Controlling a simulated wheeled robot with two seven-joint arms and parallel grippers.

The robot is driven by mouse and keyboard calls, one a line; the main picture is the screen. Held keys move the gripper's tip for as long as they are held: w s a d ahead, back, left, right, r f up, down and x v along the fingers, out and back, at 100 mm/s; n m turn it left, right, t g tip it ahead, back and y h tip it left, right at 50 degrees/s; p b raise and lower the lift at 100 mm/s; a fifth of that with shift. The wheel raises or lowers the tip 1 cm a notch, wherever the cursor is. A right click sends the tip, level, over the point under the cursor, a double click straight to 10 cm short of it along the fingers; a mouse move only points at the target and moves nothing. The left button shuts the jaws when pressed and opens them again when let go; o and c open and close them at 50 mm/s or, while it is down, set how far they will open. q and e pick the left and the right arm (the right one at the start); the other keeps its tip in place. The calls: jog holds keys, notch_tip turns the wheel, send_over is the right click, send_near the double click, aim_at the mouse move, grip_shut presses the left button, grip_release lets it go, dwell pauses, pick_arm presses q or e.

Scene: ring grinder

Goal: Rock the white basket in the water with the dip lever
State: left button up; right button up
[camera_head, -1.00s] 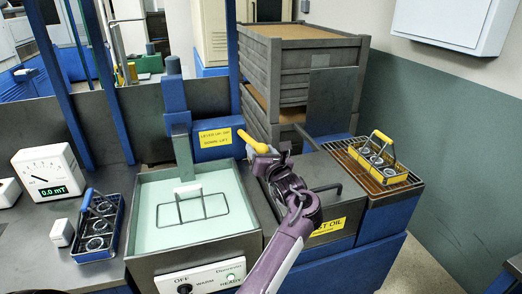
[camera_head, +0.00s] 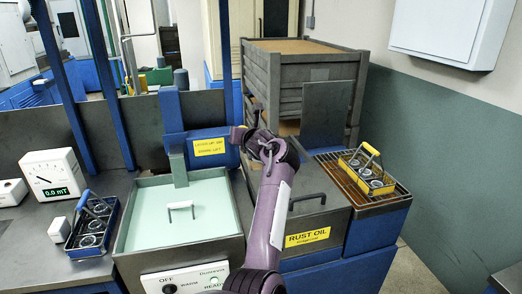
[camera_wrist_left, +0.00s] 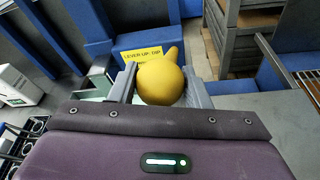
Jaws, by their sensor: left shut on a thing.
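The white basket is in the green-tinted water of the wash tank (camera_head: 127,248). Only its white handle (camera_head: 181,208) shows above the surface; the rest is hidden under the water. My left gripper (camera_head: 243,135) is to the right of the blue lift post, behind the tank's right side. In the left wrist view it is shut on the yellow knob (camera_wrist_left: 160,82) of the dip lever, with a grey finger on each side. In the head view the knob is hidden by my gripper. The yellow lever label (camera_head: 210,147) is on the blue housing. My right gripper is not in view.
A blue basket with rings (camera_head: 92,226) stands left of the tank, near a meter (camera_head: 54,178) reading 0.0 mT. A yellow basket with rings (camera_head: 367,174) sits on the rack at right. The lidded rust oil tank (camera_head: 312,222) lies between. Stacked grey crates (camera_head: 305,75) stand behind.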

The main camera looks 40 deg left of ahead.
pick_arm(q)
jog(key=r, duration=0.1)
jog(key=w+r+p, duration=0.1)
jog(key=a+r, duration=0.1)
jog(key=shift+w+r+g+h, duration=0.2)
jog(key=shift+g+h, duration=0.1)
jog(key=shift+h, duration=0.1)
jog(key=shift+a+r+p, duration=0.25)
jog(key=shift+a+p, duration=0.1)
jog(key=shift+a, duration=0.1)
jog(key=shift+w+r, duration=0.1)
jog(key=o, duration=1)
jog(key=shift+o, duration=1.7)
jog(key=shift+w+f, duration=0.1)
jog(key=shift+f, duration=0.2)
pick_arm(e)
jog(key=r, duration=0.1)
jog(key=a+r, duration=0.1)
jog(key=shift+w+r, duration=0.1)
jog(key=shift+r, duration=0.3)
